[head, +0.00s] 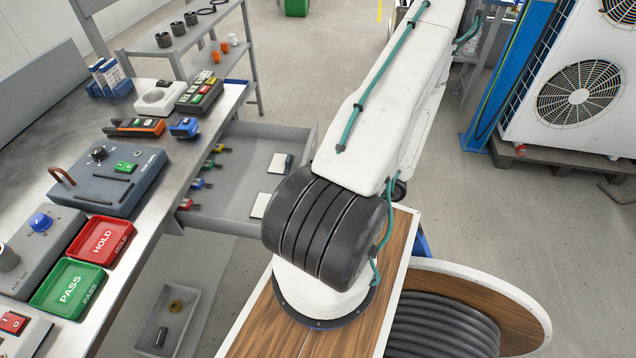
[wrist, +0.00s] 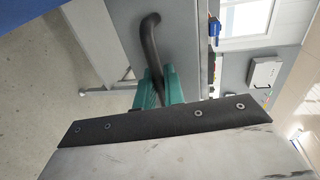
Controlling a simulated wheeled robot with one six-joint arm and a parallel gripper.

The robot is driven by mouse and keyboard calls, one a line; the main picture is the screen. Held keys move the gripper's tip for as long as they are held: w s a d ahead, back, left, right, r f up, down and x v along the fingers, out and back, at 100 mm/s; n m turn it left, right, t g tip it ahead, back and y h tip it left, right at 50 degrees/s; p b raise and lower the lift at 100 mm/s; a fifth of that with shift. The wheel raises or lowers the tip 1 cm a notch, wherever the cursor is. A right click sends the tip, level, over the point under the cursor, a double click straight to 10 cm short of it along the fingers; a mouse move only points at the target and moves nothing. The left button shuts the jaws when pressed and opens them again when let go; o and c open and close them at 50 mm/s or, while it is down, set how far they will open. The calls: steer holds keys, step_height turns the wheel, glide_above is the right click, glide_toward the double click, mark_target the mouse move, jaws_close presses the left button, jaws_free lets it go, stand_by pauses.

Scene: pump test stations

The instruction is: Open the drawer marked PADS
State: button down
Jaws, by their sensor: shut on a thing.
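In the wrist view my gripper (wrist: 154,88) has its teal fingers shut on a dark curved handle (wrist: 148,38). The handle stands out from a grey drawer front (wrist: 180,45). In the head view an open grey drawer (head: 240,145) sticks out from under the bench. It holds two pale flat pads and several small coloured parts. I read no PADS marking in either view, and I cannot tell for certain that this is the drawer whose handle I hold. My gripper is not visible in the head view; the white arm runs up out of the picture.
The bench holds a green PASS tray (head: 68,290), a red HOLD tray (head: 100,243) and a grey test box (head: 108,180). A lower grey tray (head: 190,330) holds small parts. A cable reel (head: 530,310) stands at lower right. Open floor lies beyond the drawer.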

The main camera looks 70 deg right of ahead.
steer(key=c, duration=1.6)
jaws_free()
steer(key=shift+c, duration=0.2)
steer(key=v, duration=0.7)
steer(key=shift+s, duration=0.35)
steer(key=shift+d+r, duration=0.1)
